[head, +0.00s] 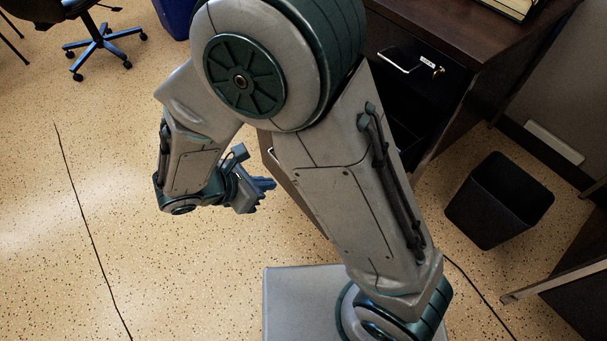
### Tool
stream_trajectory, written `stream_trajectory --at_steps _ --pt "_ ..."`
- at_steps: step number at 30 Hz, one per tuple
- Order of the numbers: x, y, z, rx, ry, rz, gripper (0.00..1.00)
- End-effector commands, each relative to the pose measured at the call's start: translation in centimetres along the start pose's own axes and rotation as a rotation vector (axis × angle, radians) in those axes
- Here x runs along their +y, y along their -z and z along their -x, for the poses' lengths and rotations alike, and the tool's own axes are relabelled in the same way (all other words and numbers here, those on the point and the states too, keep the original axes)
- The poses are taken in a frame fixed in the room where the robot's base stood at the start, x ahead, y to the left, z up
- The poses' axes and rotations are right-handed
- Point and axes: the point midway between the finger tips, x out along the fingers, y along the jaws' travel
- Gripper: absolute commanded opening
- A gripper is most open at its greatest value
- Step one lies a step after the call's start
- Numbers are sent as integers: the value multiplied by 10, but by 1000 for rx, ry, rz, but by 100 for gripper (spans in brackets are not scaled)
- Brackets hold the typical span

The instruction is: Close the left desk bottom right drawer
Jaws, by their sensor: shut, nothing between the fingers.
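The dark wooden desk (455,25) stands at the upper right of the head view. A black drawer front with a silver handle (400,59) and a small brass lock sits under its top. A lower drawer (289,182) appears pulled out towards me; only a strip of its brown front and part of a handle show, and my arm hides the rest. My gripper (265,185) is shut and empty, just left of that drawer front, with its fingers pointing right. I cannot tell whether they touch it.
A black waste bin (498,200) stands on the floor right of the desk. Another dark piece of furniture (575,290) is at the lower right edge. A wheeled chair base (100,42) and a blue bin (175,15) are at the upper left. The floor at left is clear.

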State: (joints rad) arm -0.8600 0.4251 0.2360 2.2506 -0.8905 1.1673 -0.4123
Motion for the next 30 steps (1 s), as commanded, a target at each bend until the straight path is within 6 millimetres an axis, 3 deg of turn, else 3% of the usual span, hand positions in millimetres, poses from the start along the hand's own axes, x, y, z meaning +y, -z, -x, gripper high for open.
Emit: stream_trajectory --at_steps 5,17,22,30 --pt "0 0 -23 -3 7 -3 0" --pt "-2 0 -108 -2 12 -7 0" --pt "-1 -19 -122 -1 6 -8 0" --pt "-1 -29 -130 0 5 -3 0"
